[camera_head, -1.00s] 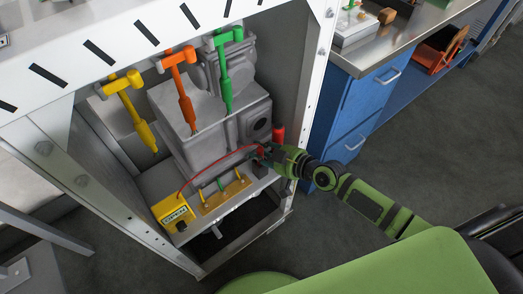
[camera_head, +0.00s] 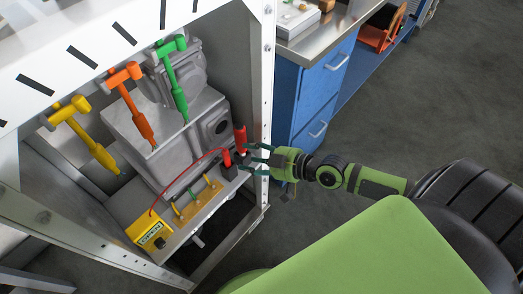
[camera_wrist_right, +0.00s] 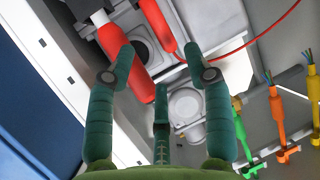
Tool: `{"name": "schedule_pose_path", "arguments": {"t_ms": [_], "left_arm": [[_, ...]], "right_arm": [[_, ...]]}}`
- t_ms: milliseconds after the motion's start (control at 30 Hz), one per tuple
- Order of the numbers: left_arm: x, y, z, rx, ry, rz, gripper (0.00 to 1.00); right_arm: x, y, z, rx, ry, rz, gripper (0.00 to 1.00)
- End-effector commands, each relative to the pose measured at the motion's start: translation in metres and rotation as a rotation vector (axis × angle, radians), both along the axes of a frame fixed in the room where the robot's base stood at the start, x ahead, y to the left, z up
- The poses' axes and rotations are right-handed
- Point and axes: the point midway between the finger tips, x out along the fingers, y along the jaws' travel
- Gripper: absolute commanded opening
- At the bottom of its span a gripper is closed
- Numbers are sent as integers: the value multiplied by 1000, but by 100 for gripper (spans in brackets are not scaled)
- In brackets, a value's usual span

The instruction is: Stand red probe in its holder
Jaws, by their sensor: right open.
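The red probe (camera_head: 227,158), with a red wire at its end, stands roughly upright at the right end of the shelf in the head view. A thicker red cylinder (camera_head: 240,138) is just beside it; I cannot tell which of the two parts is the holder. Both show in the right wrist view, the probe (camera_wrist_right: 157,25) thin and tapered, the cylinder (camera_wrist_right: 127,60) thicker with a pale end. My right gripper (camera_head: 258,158) is open, to the right of the probe and apart from it. What lies under the probe is hidden. My left gripper is not in view.
The wire runs to a yellow meter box (camera_head: 149,231) at the shelf's front left. A brass strip with small pegs (camera_head: 197,200) lies between. Yellow (camera_head: 85,135), orange (camera_head: 135,100) and green (camera_head: 172,75) tools hang above. The metal frame post (camera_head: 268,90) is close to the gripper.

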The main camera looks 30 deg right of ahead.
Motion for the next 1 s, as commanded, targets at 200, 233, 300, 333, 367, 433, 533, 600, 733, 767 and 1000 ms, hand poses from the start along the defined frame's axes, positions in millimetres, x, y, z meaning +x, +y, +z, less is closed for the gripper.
{"name": "schedule_pose_path", "arguments": {"t_ms": [200,233,300,333,367,433,533,600,733,767,1000], "left_arm": [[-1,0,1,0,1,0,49],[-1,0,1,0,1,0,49],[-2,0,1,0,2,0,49],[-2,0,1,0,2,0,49],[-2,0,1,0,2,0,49],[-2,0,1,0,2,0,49],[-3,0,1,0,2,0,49],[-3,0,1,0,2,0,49],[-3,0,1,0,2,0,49],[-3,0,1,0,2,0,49],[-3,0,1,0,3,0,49]], "right_arm": [[-21,-14,10,0,1,1,52],[-22,-15,11,0,0,1,52],[-23,-16,12,2,0,1,52],[-24,-16,12,2,0,1,52],[-24,-17,13,2,0,0,52],[-24,-17,13,3,0,0,52],[-24,-17,13,2,-1,0,52],[-23,-20,8,-3,4,-11,52],[-17,-47,-33,-51,45,-95,52],[-17,-57,-49,-71,64,-126,52],[-83,-125,-230,-256,370,-383,52]]}}
